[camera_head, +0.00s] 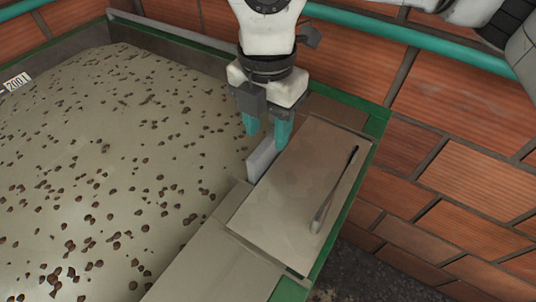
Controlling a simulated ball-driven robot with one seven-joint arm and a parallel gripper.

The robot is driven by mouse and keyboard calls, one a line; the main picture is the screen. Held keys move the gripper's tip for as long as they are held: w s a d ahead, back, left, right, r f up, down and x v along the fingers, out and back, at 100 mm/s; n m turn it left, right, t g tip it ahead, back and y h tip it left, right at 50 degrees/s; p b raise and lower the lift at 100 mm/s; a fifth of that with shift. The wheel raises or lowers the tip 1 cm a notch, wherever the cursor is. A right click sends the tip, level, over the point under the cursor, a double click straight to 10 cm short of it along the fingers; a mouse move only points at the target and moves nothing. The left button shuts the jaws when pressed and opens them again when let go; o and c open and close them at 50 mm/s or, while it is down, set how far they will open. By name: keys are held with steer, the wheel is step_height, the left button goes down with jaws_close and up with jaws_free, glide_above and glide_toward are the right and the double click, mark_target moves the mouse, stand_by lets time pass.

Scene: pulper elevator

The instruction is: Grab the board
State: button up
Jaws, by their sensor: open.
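A small light grey board (262,160) stands on edge beside the left edge of a flat beige panel, at the rim of the pulp-coloured bed. My gripper (267,132) comes down from the top with its two teal fingertips apart. The fingertips are just above the board in the picture, one to its upper left and one to its upper right. Nothing is seen between them. I cannot tell whether the right fingertip touches the panel or the board. The board's lower part is hidden behind the panel's edge.
The beige panel (285,185) carries a long thin bar (336,190) along its right side. A green-edged frame (374,126) surrounds it. The bed (100,160) with scattered brown pieces fills the left. A brick wall (450,190) and teal pipe (420,42) lie right and behind.

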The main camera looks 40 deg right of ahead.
mark_target(268, 139)
steer(key=shift+d+f+p, duration=0.1)
steer(key=shift+f+p, duration=0.5)
steer(key=shift+f, duration=1.65)
jaws_close()
